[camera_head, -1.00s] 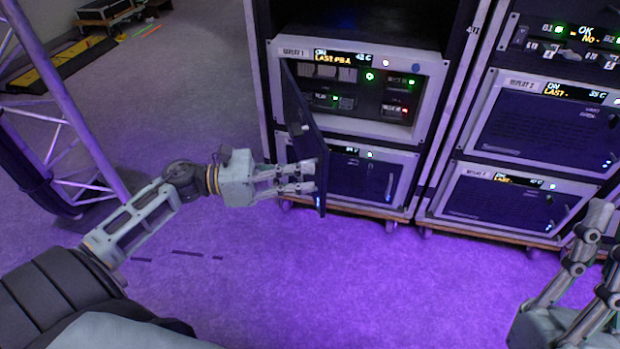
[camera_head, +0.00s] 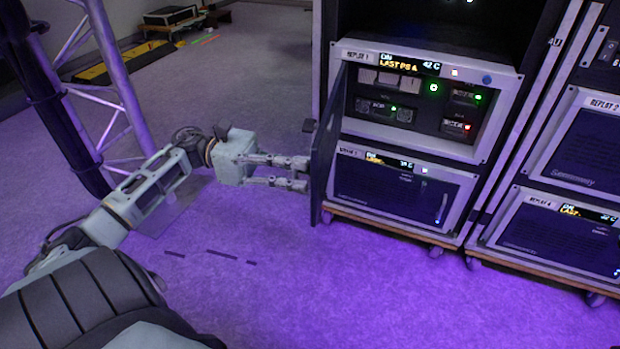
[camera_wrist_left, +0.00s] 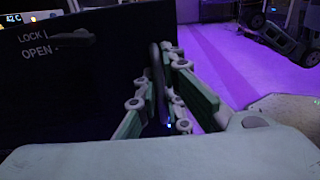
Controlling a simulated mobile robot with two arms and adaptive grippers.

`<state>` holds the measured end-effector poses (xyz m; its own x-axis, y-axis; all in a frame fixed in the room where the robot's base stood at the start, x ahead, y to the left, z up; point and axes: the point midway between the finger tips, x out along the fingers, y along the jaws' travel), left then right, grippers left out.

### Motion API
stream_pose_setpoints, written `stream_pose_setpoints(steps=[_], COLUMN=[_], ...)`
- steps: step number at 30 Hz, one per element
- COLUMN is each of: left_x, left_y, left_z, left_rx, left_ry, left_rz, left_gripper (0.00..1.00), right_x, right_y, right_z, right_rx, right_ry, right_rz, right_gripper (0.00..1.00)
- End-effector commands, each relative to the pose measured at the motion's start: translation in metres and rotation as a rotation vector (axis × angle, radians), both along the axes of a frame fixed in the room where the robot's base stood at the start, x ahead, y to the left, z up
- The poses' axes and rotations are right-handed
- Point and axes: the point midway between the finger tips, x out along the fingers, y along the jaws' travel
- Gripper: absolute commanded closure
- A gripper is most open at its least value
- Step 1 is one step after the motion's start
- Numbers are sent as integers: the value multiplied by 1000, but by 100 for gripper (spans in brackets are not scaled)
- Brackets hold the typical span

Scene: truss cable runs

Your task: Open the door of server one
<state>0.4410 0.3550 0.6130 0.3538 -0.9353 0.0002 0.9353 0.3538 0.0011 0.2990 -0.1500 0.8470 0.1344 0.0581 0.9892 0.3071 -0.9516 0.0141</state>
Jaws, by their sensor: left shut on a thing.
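Server one, the upper left unit labelled REPLAY 1 (camera_head: 430,65), shows its inside with panels and green and red lights. Its dark door (camera_head: 326,150) is swung out on its left side and stands nearly edge-on in the head view. My left gripper (camera_head: 299,173) is at the door's outer face, shut on the door handle. In the left wrist view the upright dark handle (camera_wrist_left: 158,75) passes between the fingers of the left gripper (camera_wrist_left: 165,95). The door face (camera_wrist_left: 85,85) carries LOCK and OPEN lettering beside a small lever (camera_wrist_left: 75,38). My right gripper is not seen in the head view.
A closed unit (camera_head: 395,195) sits below server one in the same wheeled rack. A second rack (camera_head: 560,225) stands at the right. A truss tower (camera_head: 110,85) rises behind my left arm. The floor (camera_head: 350,290) in front of the racks is clear.

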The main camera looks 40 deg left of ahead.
Motion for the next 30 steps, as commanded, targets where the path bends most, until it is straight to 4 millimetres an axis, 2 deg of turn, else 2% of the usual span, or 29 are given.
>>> stream_pose_setpoints(steps=[6,18,19,22,30], left_x=[-4,-4,-4,-4,-4], left_y=[12,13,13,13,13], left_z=[-1,0,0,0,0], left_rx=[-2,-2,-2,-1,-1], left_ry=[2,2,2,2,2], left_rz=[1,2,2,2,2], left_gripper=[100,100,92,84,84], right_x=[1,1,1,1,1], right_y=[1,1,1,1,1], right_z=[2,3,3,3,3], right_rx=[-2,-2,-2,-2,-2], right_ry=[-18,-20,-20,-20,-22], right_rz=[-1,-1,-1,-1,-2], right_gripper=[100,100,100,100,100])
